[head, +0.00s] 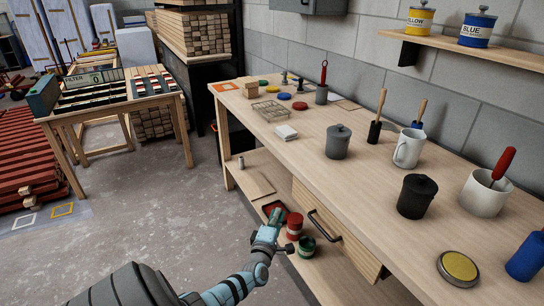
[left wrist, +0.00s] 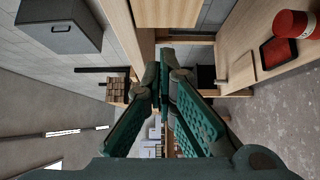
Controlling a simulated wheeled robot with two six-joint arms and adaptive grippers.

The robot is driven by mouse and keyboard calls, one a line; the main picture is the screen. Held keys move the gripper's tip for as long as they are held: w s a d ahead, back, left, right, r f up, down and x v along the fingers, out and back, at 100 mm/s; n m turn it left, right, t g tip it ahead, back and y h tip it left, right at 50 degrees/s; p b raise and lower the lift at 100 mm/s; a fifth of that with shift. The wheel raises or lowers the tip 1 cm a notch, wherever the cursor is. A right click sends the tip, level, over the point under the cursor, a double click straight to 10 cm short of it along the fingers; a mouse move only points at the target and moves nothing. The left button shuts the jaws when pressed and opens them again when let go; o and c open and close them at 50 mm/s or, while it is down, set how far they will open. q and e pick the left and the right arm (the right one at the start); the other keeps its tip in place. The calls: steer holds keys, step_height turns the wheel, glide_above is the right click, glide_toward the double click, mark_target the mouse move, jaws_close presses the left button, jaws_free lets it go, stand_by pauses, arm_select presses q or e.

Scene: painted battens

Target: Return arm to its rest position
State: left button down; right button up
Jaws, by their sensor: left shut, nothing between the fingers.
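My left gripper (head: 277,214) is in the lower middle of the head view, in front of the workbench's lower shelf. It is shut and empty. In the left wrist view its green fingers (left wrist: 161,78) meet at the tips with nothing between them. A red can (head: 293,226) and a green can (head: 306,246) stand on the lower shelf just beyond the gripper. A red tray (head: 275,209) lies partly hidden behind the gripper. My right gripper is not in view.
The workbench top (head: 300,170) holds a dark grey lidded pot (head: 338,142), a white mug (head: 409,148), a black canister (head: 416,196) and a yellow-topped tin (head: 459,267). A drawer front with a handle (head: 324,226) is close to my arm. The concrete floor (head: 150,220) at left is open.

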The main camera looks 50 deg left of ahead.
arm_select(q)
steer(key=shift+v, duration=0.95)
steer(key=shift+s+a+f, duration=0.1)
steer(key=shift+f, duration=0.05)
steer(key=s+d+f+m+g+h, duration=0.2)
steer(key=s+d+f+m, duration=0.2)
steer(key=f+m, duration=0.3)
steer(key=s+d+f+m+g+h, duration=0.25)
steer(key=s+d+f+m, duration=0.2)
steer(key=f, duration=0.35)
steer(key=s+d+f+m+g+h, duration=0.2)
steer(key=s+d+f+m+h, duration=0.1)
steer(key=f+m, duration=0.45)
steer(key=s+d+f+m+g, duration=0.2)
steer(key=s+d+f, duration=0.1)
steer(key=s, duration=0.7)
steer(key=s+d+f+m+g+h, duration=0.1)
steer(key=s+d+f+m+g, duration=0.1)
steer(key=s, duration=0.7)
steer(key=s+d+f+m+g, duration=0.1)
steer(key=s+d+f+g, duration=0.2)
steer(key=s, duration=0.7)
step_height(320, 180, down, 4)
steer(key=d, duration=0.2)
steer(key=shift+s+d+r+m, duration=0.2)
steer(key=shift+s+d+m, duration=0.15)
steer(key=shift+m, duration=0.05)
